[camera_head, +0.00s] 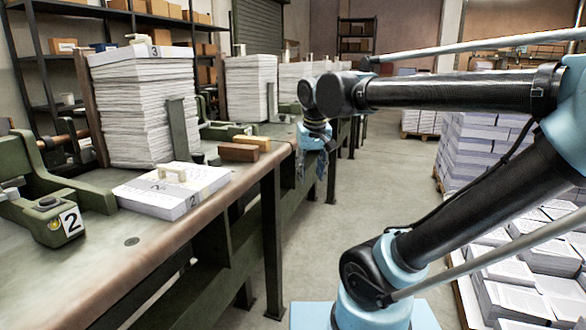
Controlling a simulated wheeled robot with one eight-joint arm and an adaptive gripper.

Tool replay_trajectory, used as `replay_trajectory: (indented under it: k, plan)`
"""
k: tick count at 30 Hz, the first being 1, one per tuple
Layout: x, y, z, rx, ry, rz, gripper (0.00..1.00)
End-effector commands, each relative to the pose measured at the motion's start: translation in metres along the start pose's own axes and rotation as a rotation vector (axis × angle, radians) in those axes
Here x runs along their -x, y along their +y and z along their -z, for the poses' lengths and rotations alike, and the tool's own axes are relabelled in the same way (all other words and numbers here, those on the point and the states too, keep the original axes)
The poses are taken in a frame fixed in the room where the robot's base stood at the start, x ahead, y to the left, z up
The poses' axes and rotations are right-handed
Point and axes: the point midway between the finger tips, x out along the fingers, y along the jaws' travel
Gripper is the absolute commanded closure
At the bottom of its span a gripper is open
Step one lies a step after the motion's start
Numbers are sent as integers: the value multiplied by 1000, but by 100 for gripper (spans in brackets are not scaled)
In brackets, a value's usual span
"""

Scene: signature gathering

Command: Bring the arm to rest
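My arm reaches in from the right and bends out over the aisle beside the long workbench (150,245). My gripper (319,178) hangs downward at the arm's end, near the bench's right edge. It is small and dark against the bench legs, so I cannot tell whether its fingers are open or shut. No object shows clearly in it. A thin block of printed sheets (172,203) with a pale handle-like piece on top lies on the bench, apart from my gripper.
A tall paper stack (150,115) marked 3 stands on the bench, with brown blocks (245,146) nearby. A green clamp (62,218) marked 2 sits front left. Pallets of paper stacks (485,150) stand right. The concrete aisle floor (375,185) is clear.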

Motion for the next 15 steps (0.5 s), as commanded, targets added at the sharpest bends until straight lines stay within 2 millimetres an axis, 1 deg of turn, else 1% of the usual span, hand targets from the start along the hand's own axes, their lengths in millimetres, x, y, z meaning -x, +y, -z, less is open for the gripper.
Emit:
replay_trajectory:
  k: [1, 6, 8, 12, 15]
  plan:
    - [-10, 14, -12, -23, -7, -5, 60]
    - [-42, 48, -50, -70, -28, -14, 60]
    - [-52, 58, -64, -87, -35, -15, 60]
    - [-78, 78, -98, -127, -49, -20, 60]
    - [-97, 89, -123, -156, -58, -21, 60]
